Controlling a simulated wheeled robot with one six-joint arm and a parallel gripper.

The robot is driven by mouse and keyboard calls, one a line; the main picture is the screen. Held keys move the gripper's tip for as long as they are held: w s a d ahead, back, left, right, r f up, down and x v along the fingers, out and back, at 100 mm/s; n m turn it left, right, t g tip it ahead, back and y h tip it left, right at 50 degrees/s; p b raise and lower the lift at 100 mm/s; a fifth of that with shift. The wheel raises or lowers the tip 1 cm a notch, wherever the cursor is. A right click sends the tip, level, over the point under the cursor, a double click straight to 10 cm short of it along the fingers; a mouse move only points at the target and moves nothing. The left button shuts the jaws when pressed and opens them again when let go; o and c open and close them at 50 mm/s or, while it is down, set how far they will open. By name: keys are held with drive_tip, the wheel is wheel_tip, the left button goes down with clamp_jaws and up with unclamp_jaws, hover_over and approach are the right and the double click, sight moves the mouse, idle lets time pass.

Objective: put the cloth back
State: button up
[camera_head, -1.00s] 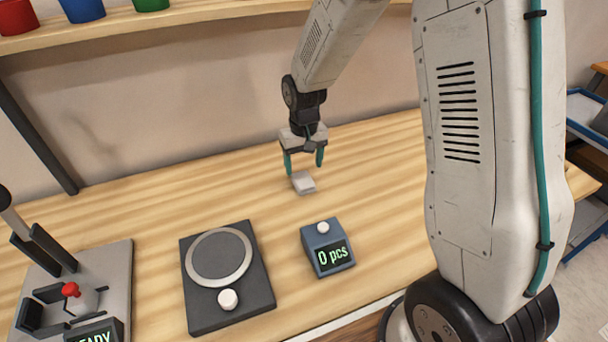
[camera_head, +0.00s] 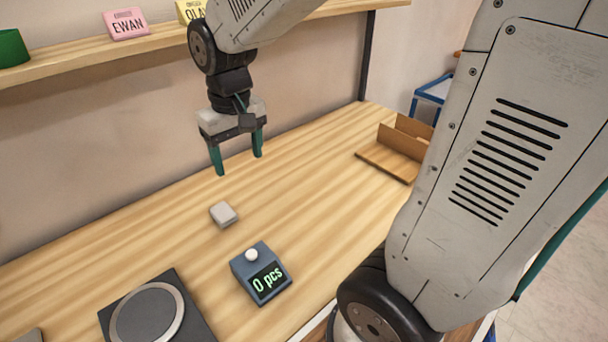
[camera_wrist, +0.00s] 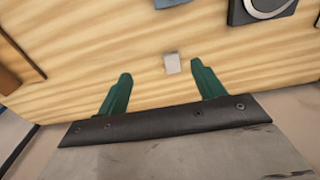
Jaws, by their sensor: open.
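The cloth (camera_head: 223,214) looks like a small folded pale grey pad, lying flat on the wooden bench behind the counter box. In the wrist view the cloth (camera_wrist: 172,63) lies beyond the fingertips, just left of the right finger's tip. My gripper (camera_head: 238,166) is open and empty, with green fingers pointing down. It hangs above the bench, behind the cloth and apart from it. The wrist view shows both fingers of my gripper (camera_wrist: 161,72) spread wide with nothing between them.
A blue counter box (camera_head: 261,274) reading "0 pcs" stands in front of the cloth. A dark device with a round plate (camera_head: 112,318) is at front left. A brown wooden holder (camera_head: 384,158) sits at the bench's right end. A shelf (camera_head: 70,66) runs along the wall. Bench around the cloth is clear.

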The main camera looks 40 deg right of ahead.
drive_tip(key=s+r, duration=0.2)
drive_tip(key=s, duration=0.7)
drive_tip(key=s+d+r, duration=0.1)
drive_tip(key=s+r, duration=0.1)
drive_tip(key=s, duration=0.7)
drive_tip(key=shift+d+r+t, duration=0.2)
drive_tip(key=shift+r+t, duration=0.1)
drive_tip(key=shift+c, duration=0.3)
